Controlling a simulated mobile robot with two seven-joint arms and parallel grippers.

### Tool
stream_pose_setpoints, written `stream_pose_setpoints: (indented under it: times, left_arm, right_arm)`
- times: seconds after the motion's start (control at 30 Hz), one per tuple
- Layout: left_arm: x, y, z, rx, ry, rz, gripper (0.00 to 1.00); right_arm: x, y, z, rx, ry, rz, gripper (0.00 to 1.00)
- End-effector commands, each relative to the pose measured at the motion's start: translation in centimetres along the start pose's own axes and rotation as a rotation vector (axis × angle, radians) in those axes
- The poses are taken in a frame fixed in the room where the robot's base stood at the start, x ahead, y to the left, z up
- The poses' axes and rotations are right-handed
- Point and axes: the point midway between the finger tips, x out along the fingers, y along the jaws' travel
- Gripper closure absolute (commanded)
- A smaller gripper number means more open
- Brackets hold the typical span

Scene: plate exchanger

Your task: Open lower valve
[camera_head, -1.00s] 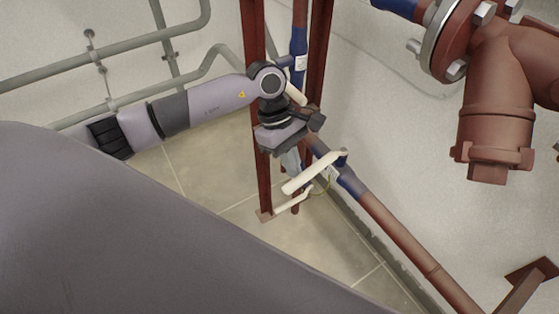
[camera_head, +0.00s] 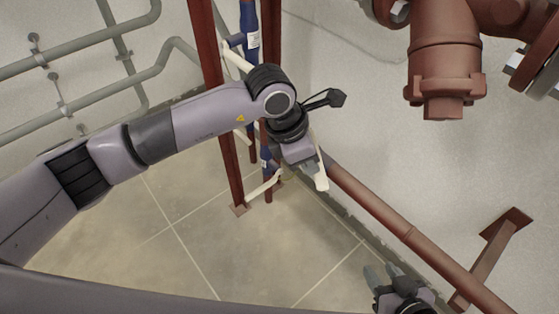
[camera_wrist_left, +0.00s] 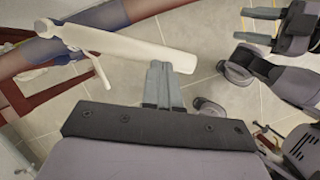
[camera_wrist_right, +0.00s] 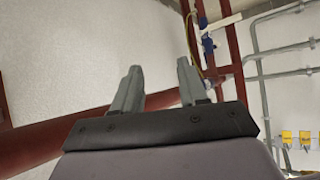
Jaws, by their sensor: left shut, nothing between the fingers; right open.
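A second white lever (camera_head: 263,187) is lower, near the floor, by a blue valve on a thin vertical pipe. My right gripper (camera_head: 382,270) is open and empty at the bottom; its fingers also show in the right wrist view (camera_wrist_right: 158,75).
The red diagonal pipe (camera_head: 385,215) runs to the lower right along the wall. Red posts (camera_head: 212,90) stand behind my left arm. A large red flanged pipe (camera_head: 445,60) hangs at upper right. Grey pipes (camera_head: 95,100) line the left wall. Tiled floor (camera_head: 190,235) is clear.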

Motion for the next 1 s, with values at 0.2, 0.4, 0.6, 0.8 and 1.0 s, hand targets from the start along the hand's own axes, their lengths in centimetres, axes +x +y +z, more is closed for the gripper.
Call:
stream_pose_setpoints:
  times: [0.2, 0.4, 0.6, 0.8, 1.0]
  left_arm:
    - [1.5, -0.6, 2.9, -0.178, -0.001, 0.072, 1.0]
    - [2.4, -0.4, 5.0, -0.322, 0.0, 0.129, 1.0]
    - [2.9, -0.1, 6.5, -0.425, 0.002, 0.169, 1.0]
    - [3.1, 0.2, 7.2, -0.481, 0.002, 0.191, 1.0]
    - [3.2, 0.3, 7.5, -0.502, 0.003, 0.199, 1.0]
  right_arm:
    - [0.8, -0.1, 1.0, -0.006, -0.001, -0.003, 0.57]
    - [1.1, -0.8, 0.0, -0.019, 0.029, -0.019, 0.57]
    - [1.3, -1.6, -1.0, -0.03, 0.06, -0.036, 0.57]
    - [1.3, -1.8, -1.3, -0.036, 0.066, -0.04, 0.57]
    - [1.3, -2.0, -1.3, -0.039, 0.067, -0.044, 0.57]
